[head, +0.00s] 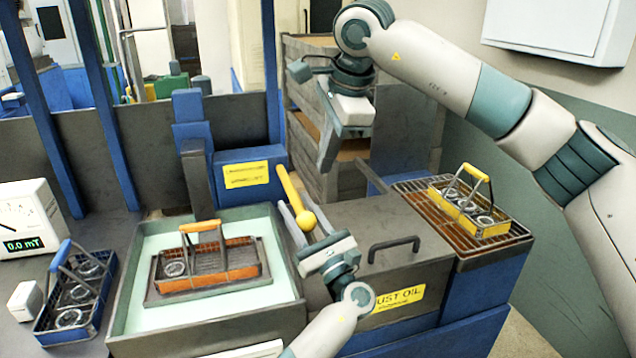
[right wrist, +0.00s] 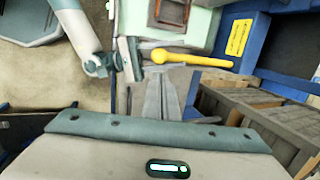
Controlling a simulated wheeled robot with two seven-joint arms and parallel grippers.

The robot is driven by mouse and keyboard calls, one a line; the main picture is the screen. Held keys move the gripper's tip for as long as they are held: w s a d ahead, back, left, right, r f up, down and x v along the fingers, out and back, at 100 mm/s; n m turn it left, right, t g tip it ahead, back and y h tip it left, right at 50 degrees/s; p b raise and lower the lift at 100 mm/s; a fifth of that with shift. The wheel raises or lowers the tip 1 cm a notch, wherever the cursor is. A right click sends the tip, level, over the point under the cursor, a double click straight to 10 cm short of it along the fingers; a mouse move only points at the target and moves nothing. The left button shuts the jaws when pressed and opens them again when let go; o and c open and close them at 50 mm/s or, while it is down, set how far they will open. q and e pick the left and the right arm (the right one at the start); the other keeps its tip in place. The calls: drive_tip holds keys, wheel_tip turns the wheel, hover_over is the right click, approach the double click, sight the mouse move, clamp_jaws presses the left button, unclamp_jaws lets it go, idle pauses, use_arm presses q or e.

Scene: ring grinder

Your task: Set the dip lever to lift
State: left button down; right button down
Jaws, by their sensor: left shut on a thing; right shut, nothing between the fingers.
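The dip lever (head: 293,196) is a yellow rod with a round knob, beside the blue box (head: 236,196) with a yellow label too small to read. The lever points down toward me in the head view; it also shows in the right wrist view (right wrist: 195,60). My left gripper (head: 307,226) is shut on its knob end; the exact contact is partly hidden. My right gripper (head: 327,165) is shut and empty, raised above and behind the lever. An orange-handled basket (head: 240,272) with rings sits on a dark tray in the pale green bath (head: 130,300).
A blue basket (head: 60,318) with rings and a meter reading 0.0 mT (head: 28,222) stand at the left. A lidded oil box (head: 345,225) and a grating (head: 412,205) with a yellow basket (head: 483,229) are at the right. Wooden shelving (head: 355,180) stands behind.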

sight(311, 219)
drive_tip(key=x, duration=1.3)
drive_tip(key=shift+w+f, duration=0.1)
drive_tip(key=shift+f, duration=0.25)
use_arm(q)
drive_tip(key=shift+s+d+r, duration=0.1)
drive_tip(key=shift+r, duration=0.1)
use_arm(e)
wheel_tip(311, 219, down, 2)
drive_tip(key=shift+d+f, duration=0.1)
drive_tip(key=shift+f, duration=0.05)
use_arm(q)
drive_tip(key=shift+r, duration=0.2)
use_arm(e)
drive_tip(key=shift+s+f, duration=0.2)
drive_tip(key=shift+s, duration=0.05)
use_arm(q)
drive_tip(key=c, duration=1.5)
unclamp_jaws()
drive_tip(key=shift+c, duration=0.2)
drive_tip(key=o, duration=0.4)
drive_tip(key=shift+f, duration=0.15)
use_arm(e)
drive_tip(key=shift+r, duration=0.3)
